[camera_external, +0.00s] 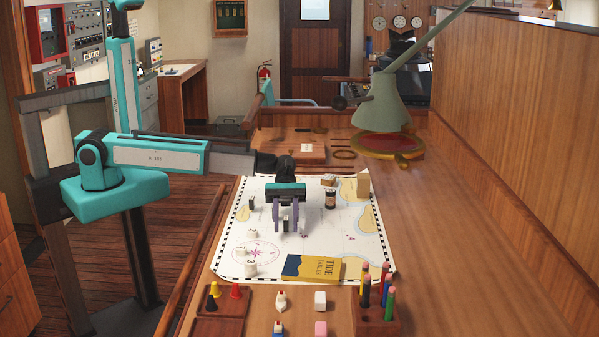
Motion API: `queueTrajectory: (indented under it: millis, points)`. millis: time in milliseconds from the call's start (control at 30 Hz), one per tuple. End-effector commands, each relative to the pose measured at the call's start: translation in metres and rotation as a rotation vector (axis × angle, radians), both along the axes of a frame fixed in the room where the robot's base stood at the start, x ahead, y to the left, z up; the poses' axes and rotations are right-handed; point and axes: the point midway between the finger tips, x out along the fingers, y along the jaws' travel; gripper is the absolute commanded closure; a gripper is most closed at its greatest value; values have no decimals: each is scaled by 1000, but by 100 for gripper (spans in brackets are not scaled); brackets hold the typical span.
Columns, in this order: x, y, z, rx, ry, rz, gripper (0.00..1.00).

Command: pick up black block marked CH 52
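My gripper (288,228) points down over the white chart (345,239) on the desk. Its two fingers stand a little apart, and something dark shows between them. I cannot tell whether that is a block or part of the gripper, nor whether the fingers touch anything. A small dark block with a pale side (251,202) stands on the chart to the left of my gripper. A dark cylinder with a pale band (330,199) stands to the right. No CH 52 marking can be read at this size, so I cannot tell which thing is that block.
White numbered pieces (251,268) stand at the chart's left. A yellow tide tables book (311,269) lies in front. A tan block (363,185) stands at the back right. A pencil holder (376,321) stands front right, and a green lamp (393,105) overhangs the back.

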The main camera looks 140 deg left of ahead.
Motion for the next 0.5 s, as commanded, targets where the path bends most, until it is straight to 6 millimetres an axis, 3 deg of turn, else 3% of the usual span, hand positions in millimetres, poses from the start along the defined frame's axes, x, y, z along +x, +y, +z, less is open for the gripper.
queueTrajectory:
  millis: [333,500]
  points:
    - [0,0,0,0,0,0,66]
    - [0,0,0,0,0,0,94]
